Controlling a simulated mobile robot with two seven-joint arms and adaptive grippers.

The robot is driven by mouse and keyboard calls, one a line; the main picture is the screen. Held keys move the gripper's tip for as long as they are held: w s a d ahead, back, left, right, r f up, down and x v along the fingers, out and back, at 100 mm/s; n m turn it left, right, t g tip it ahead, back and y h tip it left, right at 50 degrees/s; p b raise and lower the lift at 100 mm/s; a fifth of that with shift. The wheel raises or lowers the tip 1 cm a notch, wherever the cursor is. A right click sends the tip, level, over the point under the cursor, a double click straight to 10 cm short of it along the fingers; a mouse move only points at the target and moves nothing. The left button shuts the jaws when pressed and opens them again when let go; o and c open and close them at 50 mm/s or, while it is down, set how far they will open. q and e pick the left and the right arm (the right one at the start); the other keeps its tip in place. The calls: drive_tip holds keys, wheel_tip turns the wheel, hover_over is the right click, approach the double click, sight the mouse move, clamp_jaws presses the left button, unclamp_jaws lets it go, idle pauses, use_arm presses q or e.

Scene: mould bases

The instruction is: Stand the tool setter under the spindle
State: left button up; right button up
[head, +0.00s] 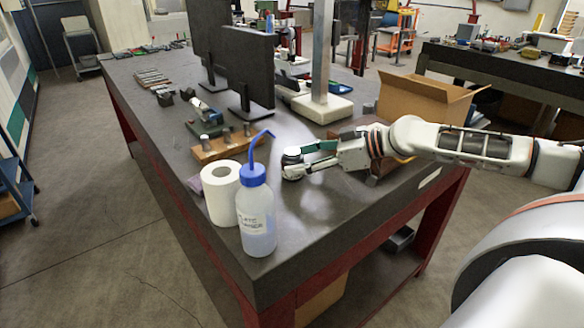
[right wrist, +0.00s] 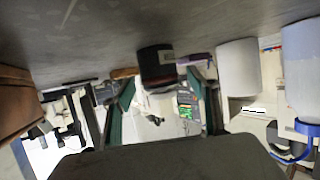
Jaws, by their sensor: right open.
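A grey upright column (head: 322,50) on a white base stands behind; I cannot identify the spindle. My left gripper is out of view.
A blue-capped squeeze bottle (head: 255,212) and a white paper roll (head: 221,194) stand left of my right gripper. A wooden holder (head: 222,149) with metal pieces lies behind them. Black monitors (head: 247,68) and an open cardboard box (head: 425,98) are further back. The near right bench surface is bare.

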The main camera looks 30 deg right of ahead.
drive_tip(key=shift+x, duration=0.8)
drive_tip(key=shift+w+a+f+p, duration=0.15)
drive_tip(key=shift+w+a+p, duration=0.1)
drive_tip(key=shift+w+p, duration=0.1)
drive_tip(key=shift+c, duration=0.3)
drive_tip(key=c, duration=1.3)
clamp_jaws()
wheel_tip(320, 180, up, 20)
drive_tip(key=p, duration=0.3)
